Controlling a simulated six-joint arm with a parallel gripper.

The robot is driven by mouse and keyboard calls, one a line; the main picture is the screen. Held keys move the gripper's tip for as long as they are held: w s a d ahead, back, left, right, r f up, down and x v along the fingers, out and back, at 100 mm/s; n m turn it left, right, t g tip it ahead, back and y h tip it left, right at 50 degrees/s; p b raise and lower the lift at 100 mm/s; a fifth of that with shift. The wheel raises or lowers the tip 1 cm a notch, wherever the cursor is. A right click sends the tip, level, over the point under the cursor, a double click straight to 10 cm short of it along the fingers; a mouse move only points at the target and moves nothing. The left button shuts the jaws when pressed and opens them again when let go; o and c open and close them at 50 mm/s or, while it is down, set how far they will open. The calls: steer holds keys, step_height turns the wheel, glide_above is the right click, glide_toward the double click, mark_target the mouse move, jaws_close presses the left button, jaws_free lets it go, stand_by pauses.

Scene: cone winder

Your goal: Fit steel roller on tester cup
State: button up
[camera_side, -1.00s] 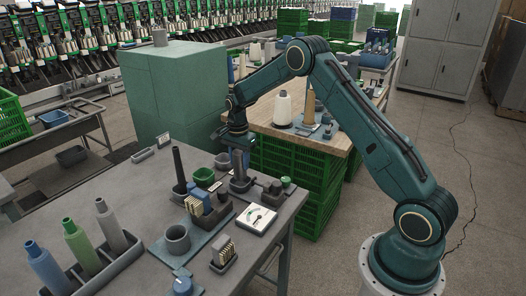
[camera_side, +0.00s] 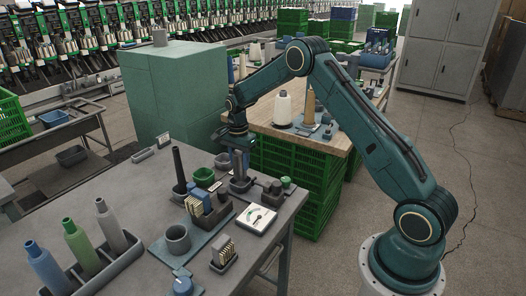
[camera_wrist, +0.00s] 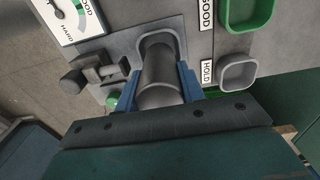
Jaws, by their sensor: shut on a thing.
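The steel roller (camera_wrist: 160,68) is a smooth grey cylinder in the wrist view. My gripper (camera_wrist: 158,86) is shut on it, with one blue finger on each side. The roller's far end sits in a grey holder (camera_wrist: 180,27); how deep it goes is hidden. In the side view my gripper (camera_side: 239,158) points down over the same dark holder (camera_side: 240,187), at the back right of the bench. A round grey cup (camera_side: 177,239), which looks like the tester cup, stands open-topped on a blue-grey plate, nearer the camera and left of my gripper.
A dial gauge (camera_side: 255,219) lies right of the plate. A tall dark rod (camera_side: 178,169) stands upright left of my gripper. A green bin (camera_side: 204,177) and a small grey bin (camera_wrist: 239,74) are close to the holder. Coloured cones (camera_side: 76,241) stand in a tray at the front left.

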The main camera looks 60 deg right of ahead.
mark_target(239, 152)
steer(key=shift+f, duration=1.85)
stand_by(1.4)
steer(key=o, duration=1.7)
steer(key=shift+o, duration=0.2)
steer(key=shift+s, duration=0.1)
steer(key=shift+r, duration=0.1)
steer(key=shift+r, duration=3.9)
